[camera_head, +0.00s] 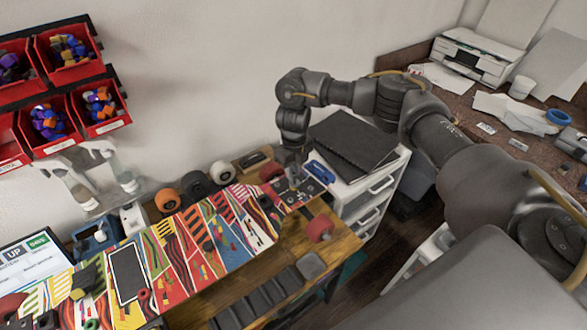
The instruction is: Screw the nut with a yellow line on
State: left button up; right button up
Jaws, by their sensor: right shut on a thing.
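My right gripper (293,178) points down over the right end of a colourful striped skateboard deck (225,245) lying on the wooden bench. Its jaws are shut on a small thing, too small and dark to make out. Just under it a dark metal truck (307,190) sits on the deck. A red wheel (320,228) shows at the near side of the truck, and another red wheel (271,172) at its far side, partly behind the gripper. I cannot pick out a nut with a yellow line. My left gripper is not in view.
Loose wheels, an orange one (168,200) and a dark one (196,185) among them, line the bench's back edge. A black tray (262,300) lies in front. A white drawer cabinet (372,190) bears black folders (352,142). Red bins (100,107) hang on the wall.

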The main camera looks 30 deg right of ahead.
jog(key=shift+f, duration=0.1)
dwell(0.7)
jog(key=shift+f+b, duration=0.5)
dwell(0.9)
jog(key=shift+f, duration=0.15)
jog(key=shift+f, duration=0.2)
dwell(1.0)
dwell(0.4)
